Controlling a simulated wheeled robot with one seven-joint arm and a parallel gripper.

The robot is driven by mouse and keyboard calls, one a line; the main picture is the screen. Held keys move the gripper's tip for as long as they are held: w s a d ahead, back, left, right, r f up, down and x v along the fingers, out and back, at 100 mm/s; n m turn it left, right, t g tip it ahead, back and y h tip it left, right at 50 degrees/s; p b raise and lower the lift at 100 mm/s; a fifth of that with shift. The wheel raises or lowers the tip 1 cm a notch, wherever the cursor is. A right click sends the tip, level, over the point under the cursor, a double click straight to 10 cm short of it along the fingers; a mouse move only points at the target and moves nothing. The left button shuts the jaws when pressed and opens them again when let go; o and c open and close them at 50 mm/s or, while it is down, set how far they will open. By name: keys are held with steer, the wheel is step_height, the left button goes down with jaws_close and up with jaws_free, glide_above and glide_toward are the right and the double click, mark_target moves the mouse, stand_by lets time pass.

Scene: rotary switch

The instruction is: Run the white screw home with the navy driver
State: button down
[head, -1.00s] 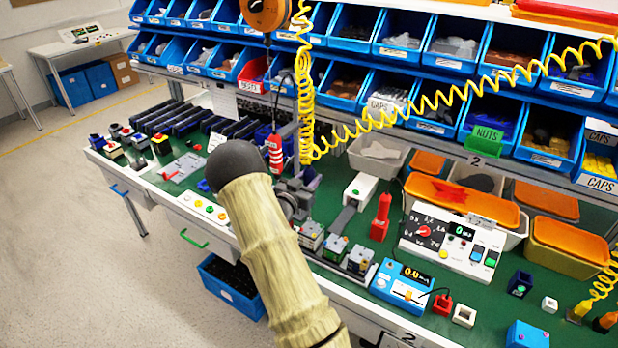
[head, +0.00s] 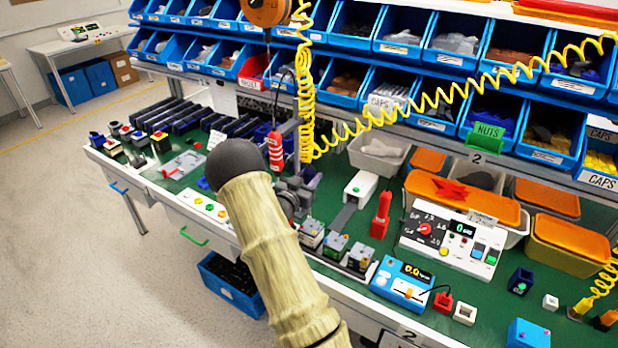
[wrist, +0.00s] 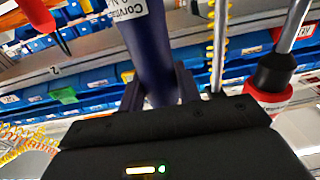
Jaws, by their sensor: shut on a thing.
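The navy driver (wrist: 150,45) shows in the wrist view, with a white label on its handle. My gripper (wrist: 159,92) is shut on the handle, with one dark finger on each side of it. The driver's tip is out of the wrist view. In the head view my arm covers the middle of the bench, and the gripper is hidden behind it. I cannot make out the white screw in either view.
A red hanging tool (head: 275,152) is beside my arm; a red-and-black tool (wrist: 272,88) is right of the gripper in the wrist view. A grey vise (head: 290,196), white control box (head: 452,240) and blue meter (head: 402,284) stand on the green bench. Blue bins line the back.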

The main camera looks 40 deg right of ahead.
mark_target(307, 171)
steer(key=shift+f+b, duration=0.6)
steer(key=shift+b, duration=0.3)
stand_by(3.3)
steer(key=shift+r+p, duration=1)
steer(key=shift+r, duration=0.9)
steer(key=shift+s+r, duration=0.1)
steer(key=shift+r, duration=0.35)
steer(key=shift+f, duration=0.1)
